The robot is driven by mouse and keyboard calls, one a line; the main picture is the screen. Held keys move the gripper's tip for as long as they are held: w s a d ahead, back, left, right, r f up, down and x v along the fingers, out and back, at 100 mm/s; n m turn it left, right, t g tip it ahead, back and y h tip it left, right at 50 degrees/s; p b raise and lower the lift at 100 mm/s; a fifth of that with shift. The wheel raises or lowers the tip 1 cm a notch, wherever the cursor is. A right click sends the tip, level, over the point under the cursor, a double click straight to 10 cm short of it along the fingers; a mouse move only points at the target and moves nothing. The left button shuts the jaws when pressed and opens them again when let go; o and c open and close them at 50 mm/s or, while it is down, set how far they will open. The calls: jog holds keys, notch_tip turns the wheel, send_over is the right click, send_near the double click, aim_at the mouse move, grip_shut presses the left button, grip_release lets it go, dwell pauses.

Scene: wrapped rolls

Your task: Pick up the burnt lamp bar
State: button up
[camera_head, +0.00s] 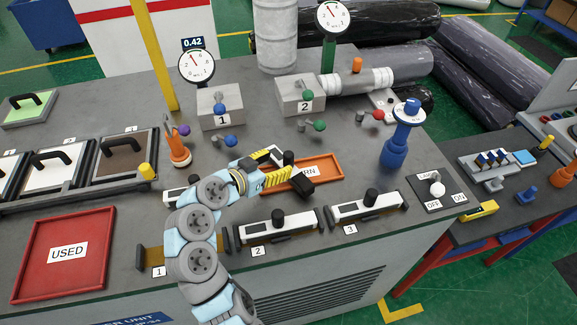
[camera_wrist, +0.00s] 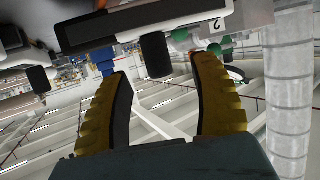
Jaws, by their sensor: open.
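Lamp bars 2 (camera_head: 280,227) and 3 (camera_head: 367,208), pale with black knobs, lie along the front of the bench. Part of another pale bar (camera_head: 177,196) shows left behind my arm. I cannot tell which one is burnt. My gripper (camera_head: 285,172) appears in front of the orange tray and hides part of it. In the wrist view my gripper (camera_wrist: 160,66) has its yellow fingers apart. A dark bar (camera_wrist: 140,22) crosses the top of the wrist view, its black knob (camera_wrist: 155,55) seen between the fingertips; I see no grip on it.
A red tray (camera_head: 108,225) marked USED lies at left. The orange tray (camera_head: 328,165) has a partly hidden label ending in RN. A blue stand (camera_head: 400,140), an orange stand (camera_head: 178,152) and valve blocks 1 (camera_head: 218,112) and 2 (camera_head: 298,97) stand behind the bars.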

aim_at(285, 160)
jog(key=shift+w+d+p, duration=0.4)
jog(key=shift+d, duration=0.05)
jog(key=shift+f+p+x, duration=0.25)
jog(key=shift+p+x, duration=0.5)
jog(key=shift+x, duration=1.2)
jog(key=shift+s, duration=0.1)
jog(key=shift+c, duration=0.3)
grip_shut()
